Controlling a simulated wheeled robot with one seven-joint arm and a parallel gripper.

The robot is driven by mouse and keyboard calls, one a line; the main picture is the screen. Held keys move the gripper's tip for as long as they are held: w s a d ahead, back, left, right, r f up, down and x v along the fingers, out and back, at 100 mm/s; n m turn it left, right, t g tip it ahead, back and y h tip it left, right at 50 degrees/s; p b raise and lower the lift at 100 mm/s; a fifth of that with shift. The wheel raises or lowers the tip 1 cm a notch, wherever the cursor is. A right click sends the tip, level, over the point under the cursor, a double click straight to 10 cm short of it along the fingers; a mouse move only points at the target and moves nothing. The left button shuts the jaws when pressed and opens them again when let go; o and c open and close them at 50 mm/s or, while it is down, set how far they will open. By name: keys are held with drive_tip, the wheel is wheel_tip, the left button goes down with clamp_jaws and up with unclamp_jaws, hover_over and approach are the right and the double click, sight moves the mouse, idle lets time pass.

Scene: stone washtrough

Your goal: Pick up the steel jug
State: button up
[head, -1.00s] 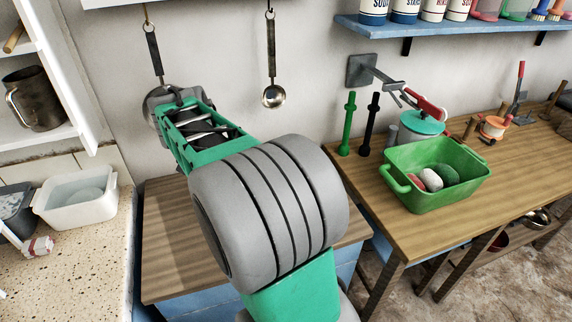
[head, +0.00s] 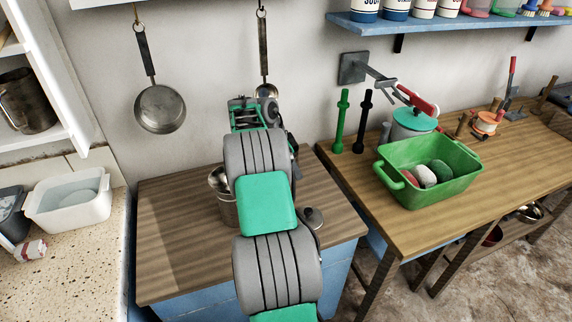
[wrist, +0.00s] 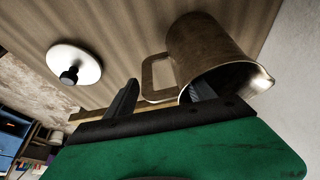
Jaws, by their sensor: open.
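The steel jug (wrist: 205,55) stands on the wooden top in the wrist view, its mouth toward the lower right and its squared handle on the left. In the head view the jug (head: 228,212) is partly hidden behind my arm. My gripper (wrist: 162,93) is open, its two dark fingers apart. In the wrist view the handle shows between the fingers, and the right finger overlaps the jug's mouth. I cannot tell whether it touches. In the head view the fingertips are hidden by my arm.
A round lid with a dark knob (wrist: 75,62) lies near the jug. Another metal jug (head: 28,100) stands on the left shelf. A pan (head: 160,108) and a ladle hang on the back wall. A green basin (head: 430,190) stands on the right bench.

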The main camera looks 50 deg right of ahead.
clamp_jaws()
idle(0.7)
drive_tip(key=shift+r, duration=0.1)
